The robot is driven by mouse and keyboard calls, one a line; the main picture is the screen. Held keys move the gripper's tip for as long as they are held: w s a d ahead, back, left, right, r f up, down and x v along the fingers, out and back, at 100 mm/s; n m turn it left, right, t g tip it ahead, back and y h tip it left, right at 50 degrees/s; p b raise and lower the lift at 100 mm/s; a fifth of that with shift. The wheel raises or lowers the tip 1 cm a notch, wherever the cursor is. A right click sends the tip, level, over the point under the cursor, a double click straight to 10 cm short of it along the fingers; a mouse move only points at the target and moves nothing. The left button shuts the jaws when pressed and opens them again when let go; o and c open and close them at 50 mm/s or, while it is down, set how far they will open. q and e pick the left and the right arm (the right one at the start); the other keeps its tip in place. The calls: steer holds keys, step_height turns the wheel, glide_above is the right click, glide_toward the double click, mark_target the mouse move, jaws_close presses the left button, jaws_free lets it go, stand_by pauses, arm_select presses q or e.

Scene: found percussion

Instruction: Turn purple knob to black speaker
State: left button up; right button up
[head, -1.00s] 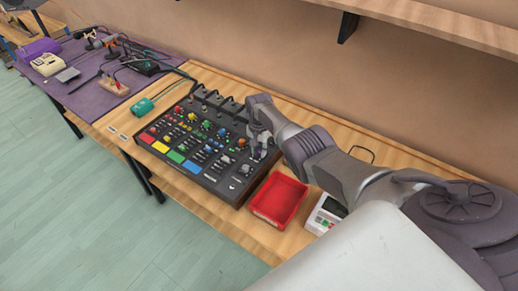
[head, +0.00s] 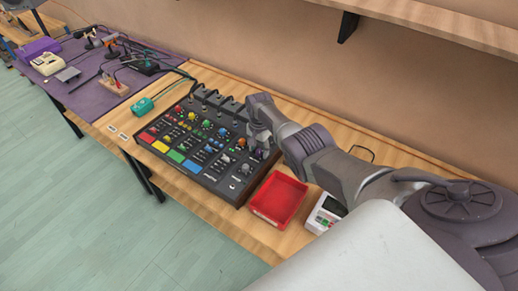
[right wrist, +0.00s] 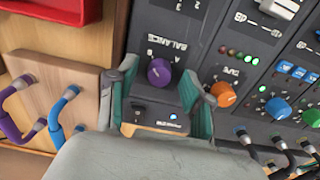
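The purple knob (right wrist: 159,71) sits on the black mixer panel (right wrist: 205,20), by the word BALANCE and the letters A and B. In the right wrist view my right gripper (right wrist: 160,74) is open, with one teal finger on each side of the knob and gaps between. I cannot tell how far the fingertips are above the panel. In the head view the right gripper (head: 262,145) is over the right end of the mixer (head: 213,184). I cannot pick out the black speaker for sure. My left gripper is not in view.
An orange knob (right wrist: 224,94) is close beside one finger. A red tray (head: 278,199) and a white device (head: 326,213) are right of the mixer. Cables (right wrist: 62,108) run near the gripper. A teal box (head: 143,106) is left; a shelf (head: 440,18) hangs above.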

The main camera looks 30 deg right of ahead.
mark_target(259, 151)
step_height(259, 151, up, 12)
stand_by(0.8)
stand_by(0.4)
